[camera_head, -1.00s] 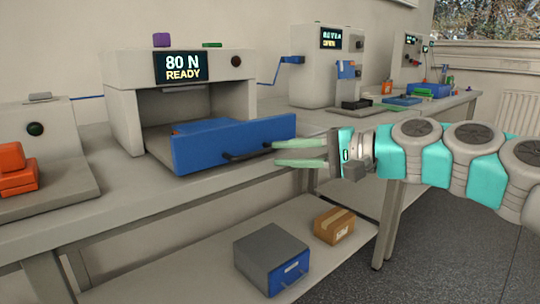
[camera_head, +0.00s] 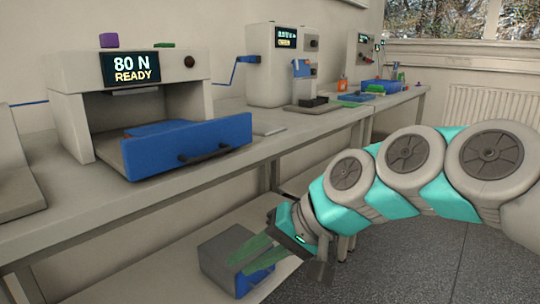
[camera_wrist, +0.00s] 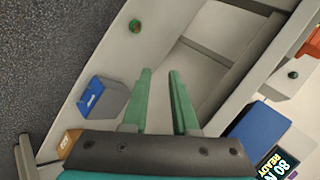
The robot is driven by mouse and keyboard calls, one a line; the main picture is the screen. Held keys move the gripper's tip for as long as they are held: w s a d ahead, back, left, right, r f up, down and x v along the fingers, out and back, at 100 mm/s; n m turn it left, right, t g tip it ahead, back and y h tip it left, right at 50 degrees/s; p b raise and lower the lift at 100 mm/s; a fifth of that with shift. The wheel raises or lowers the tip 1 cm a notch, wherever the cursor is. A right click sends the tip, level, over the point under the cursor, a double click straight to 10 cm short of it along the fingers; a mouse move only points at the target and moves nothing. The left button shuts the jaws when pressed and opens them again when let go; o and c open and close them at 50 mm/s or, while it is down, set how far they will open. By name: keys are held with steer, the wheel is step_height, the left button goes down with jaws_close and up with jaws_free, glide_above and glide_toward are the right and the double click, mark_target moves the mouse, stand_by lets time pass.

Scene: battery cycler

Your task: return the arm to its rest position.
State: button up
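My gripper (camera_head: 238,266) has green fingers and hangs low in front of the bench, pointing down and left. In the head view it overlaps the grey box with a blue front on the lower shelf. The wrist view shows the two fingers (camera_wrist: 159,72) apart with nothing between them, so it is open and empty. My arm comes in from the right and bends downward, clear of the blue drawer.
The grey box (camera_wrist: 103,98) and a carton (camera_wrist: 69,143) are near the gripper. Open floor (camera_head: 430,265) lies at right.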

steer(key=s+d+f+g+h, duration=0.4)
steer(key=s+d+f+h, duration=0.4)
steer(key=s+d+f, duration=1)
steer(key=shift+d+f+h, duration=0.4)
steer(key=shift+f, duration=0.4)
